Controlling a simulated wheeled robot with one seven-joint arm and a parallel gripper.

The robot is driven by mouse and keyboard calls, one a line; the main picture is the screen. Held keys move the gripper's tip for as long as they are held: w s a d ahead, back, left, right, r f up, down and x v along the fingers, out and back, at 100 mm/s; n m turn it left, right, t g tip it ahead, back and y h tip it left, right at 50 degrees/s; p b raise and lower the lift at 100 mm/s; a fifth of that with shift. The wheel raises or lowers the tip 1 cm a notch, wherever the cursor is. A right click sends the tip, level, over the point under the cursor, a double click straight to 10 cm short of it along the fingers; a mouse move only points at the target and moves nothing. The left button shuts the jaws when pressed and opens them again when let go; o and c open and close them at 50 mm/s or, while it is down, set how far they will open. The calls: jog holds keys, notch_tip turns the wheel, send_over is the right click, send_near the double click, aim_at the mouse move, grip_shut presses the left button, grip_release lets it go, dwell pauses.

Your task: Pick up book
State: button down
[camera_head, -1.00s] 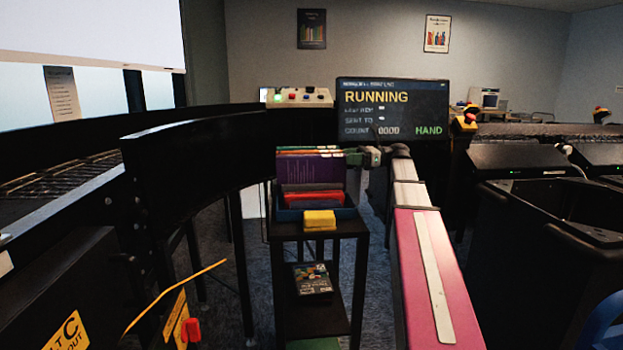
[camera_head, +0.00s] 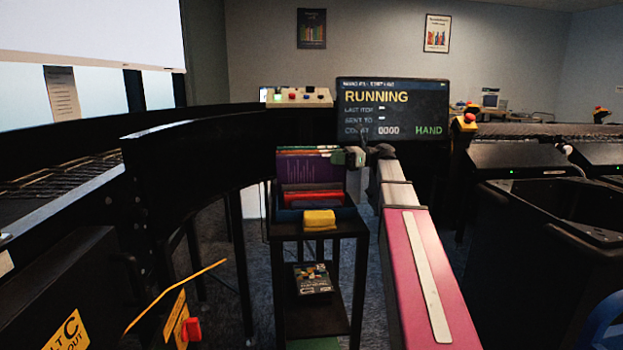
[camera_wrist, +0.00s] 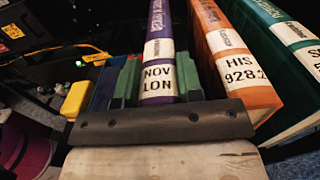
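A purple book (camera_wrist: 160,45) with a "NOV LON" label stands spine up in the wrist view. It stands beside an orange book (camera_wrist: 232,55) labelled "HIS 928.2" and a teal book (camera_wrist: 290,50). The two green fingers of my gripper (camera_wrist: 158,85) lie on either side of the purple spine, with the book still among the others. Whether they touch it is unclear. In the head view my gripper (camera_head: 350,157) is at the right edge of the purple book (camera_head: 308,168), in a dark blue bin (camera_head: 345,212) on a cart.
A yellow block (camera_head: 319,219) sits at the bin's front. Another book (camera_head: 312,278) lies on the cart's lower shelf. A black curved conveyor wall (camera_head: 200,165) is at left, a screen (camera_head: 392,110) reading "RUNNING" behind, and black bins (camera_head: 540,230) at right.

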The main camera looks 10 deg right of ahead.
jog(key=shift+r, duration=0.1)
notch_tip(320, 180, up, 9)
jog(key=shift+r, duration=0.5)
jog(key=shift+s, duration=0.1)
dwell(0.5)
